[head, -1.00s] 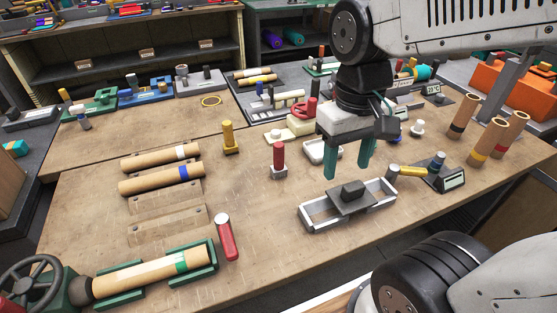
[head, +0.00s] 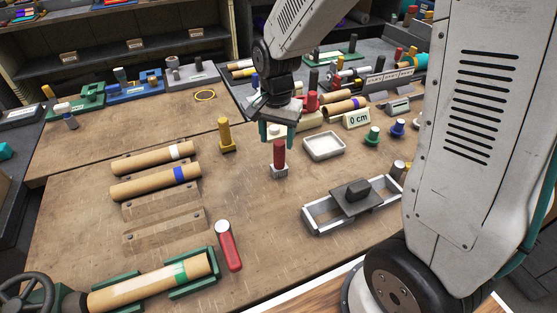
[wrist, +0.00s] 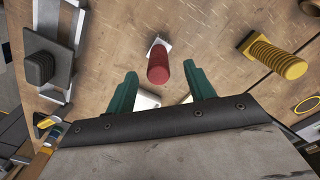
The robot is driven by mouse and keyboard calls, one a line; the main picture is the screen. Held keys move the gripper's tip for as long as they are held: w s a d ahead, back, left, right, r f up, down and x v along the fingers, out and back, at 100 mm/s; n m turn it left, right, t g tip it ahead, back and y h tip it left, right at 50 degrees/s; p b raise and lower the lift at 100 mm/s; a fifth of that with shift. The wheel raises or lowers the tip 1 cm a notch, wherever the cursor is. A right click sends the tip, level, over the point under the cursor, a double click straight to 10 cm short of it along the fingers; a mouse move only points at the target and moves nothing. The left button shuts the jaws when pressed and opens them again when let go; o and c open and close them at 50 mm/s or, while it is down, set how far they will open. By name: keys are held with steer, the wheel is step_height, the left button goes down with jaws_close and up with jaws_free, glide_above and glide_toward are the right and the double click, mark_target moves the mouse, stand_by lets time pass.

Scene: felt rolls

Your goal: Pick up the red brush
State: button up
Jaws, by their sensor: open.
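The red brush (head: 279,153) stands upright on the wooden table, its red handle up and its pale bristle base on the wood. It also shows in the wrist view (wrist: 158,66), seen from above and just beyond the fingertips. My gripper (head: 278,137) is open and empty. Its two green fingers hang close to the handle's top in the head view. In the wrist view the fingers (wrist: 159,77) lie to either side of the brush's line, with gaps on both sides. I cannot tell the exact height gap.
A yellow brush (head: 226,136) stands to the left and a white tray (head: 324,157) lies to the right. A grey-handled piece sits on a metal frame (head: 316,216) at front right. A red cylinder (head: 232,254) and cardboard rolls (head: 150,160) lie on the left.

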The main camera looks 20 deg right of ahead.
mark_target(279, 151)
steer(key=f, duration=0.4)
steer(key=d+f, duration=0.1)
steer(key=f, duration=0.1)
steer(key=shift+w, duration=0.15)
steer(key=shift+a, duration=0.1)
steer(key=c, duration=1.2)
steer(key=shift+o, duration=0.2)
